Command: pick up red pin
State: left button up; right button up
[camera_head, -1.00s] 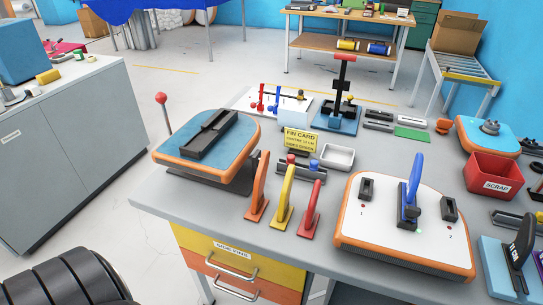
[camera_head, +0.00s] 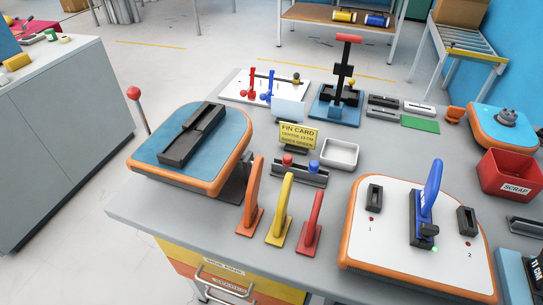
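A small black rack (camera_head: 300,174) near the middle of the bench holds a red-topped pin (camera_head: 287,160) and a blue-topped pin (camera_head: 313,166), side by side and upright. Another red piece (camera_head: 252,88) stands on the white board (camera_head: 235,92) at the back, beside blue ones (camera_head: 266,92). I cannot tell which red piece the task names. Neither of my grippers is in view.
Orange (camera_head: 251,200), yellow (camera_head: 282,212) and red (camera_head: 312,226) fins stand in front of the rack. A blue-topped board (camera_head: 225,147) lies left, a white-topped board (camera_head: 390,235) right. A yellow fin card (camera_head: 299,135) and white tray (camera_head: 340,153) are close behind the rack.

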aim_at(287, 158)
jog(key=j+z, duration=0.35)
jog(key=k+j+z, duration=0.15)
jog(key=j+z, duration=0.2)
jog(key=k+j+z, duration=0.15)
jog(key=j+z, duration=0.2)
